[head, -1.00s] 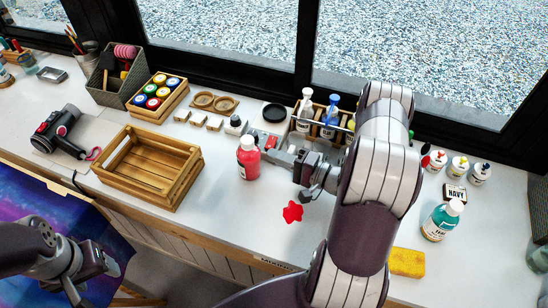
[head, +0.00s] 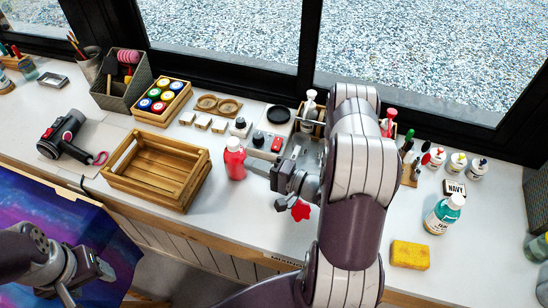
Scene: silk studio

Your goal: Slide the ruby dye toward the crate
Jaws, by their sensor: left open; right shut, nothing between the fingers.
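The ruby dye (head: 235,164) is a red bottle with a white cap, standing upright on the white worktop. The open slatted wooden crate (head: 190,190) is just left of it, with a narrow gap between them; the crate is empty. My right gripper (head: 257,166) is shut and empty, low at the bottle's right side, its tips at or against the bottle; exact contact is hard to tell. My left gripper (head: 92,283) is open and empty at the lower left, over the purple-blue cloth, far from the bottle and crate.
A box of paint jars (head: 160,101) and small wooden blocks (head: 203,123) lie behind the crate. A scale (head: 268,140) is behind the bottle. A red splat (head: 300,210) is near my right wrist. A yellow sponge (head: 410,255) and teal bottle (head: 442,214) stand right of my arm.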

